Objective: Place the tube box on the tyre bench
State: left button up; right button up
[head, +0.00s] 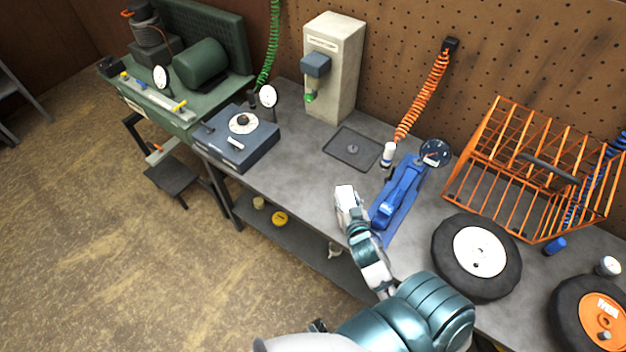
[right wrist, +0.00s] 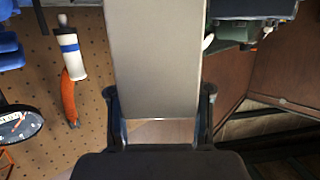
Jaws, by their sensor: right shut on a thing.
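A plain pale grey-beige box, which I take for the tube box (right wrist: 155,60), stands between the two fingers of my right gripper (right wrist: 158,108) in the right wrist view. The fingers are shut on its sides. In the head view my right gripper (head: 348,205) is over the front part of the grey bench (head: 290,165), left of a blue tool. A small whitish end of the box (head: 345,190) shows at its tip. I cannot tell whether the box touches the bench top. Two tyres, one with a white hub (head: 478,252) and one with an orange hub (head: 598,318), are at the bench's right. My left gripper is not in view.
An orange wire cage (head: 540,170) stands at the back right. A blue tool with a gauge (head: 400,195), a dark flat tray (head: 352,148), a beige machine (head: 333,75) and a dark box with a dial (head: 240,138) occupy the bench. Some bench top left of my gripper is clear.

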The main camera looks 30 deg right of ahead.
jog(key=shift+w+f, duration=0.85)
jog(key=shift+w, duration=1.55)
jog(key=shift+w+f, duration=0.8)
jog(key=shift+w, duration=1.65)
jog(key=shift+w+f, duration=0.85)
jog(key=shift+w, duration=1.55)
jog(key=o, duration=1.3)
jog(key=shift+a, duration=0.1)
jog(key=shift+s+a, duration=0.1)
jog(key=shift+s, duration=0.05)
jog(key=v, duration=1.1)
jog(key=shift+s+r, duration=0.25)
jog(key=shift+s, duration=0.1)
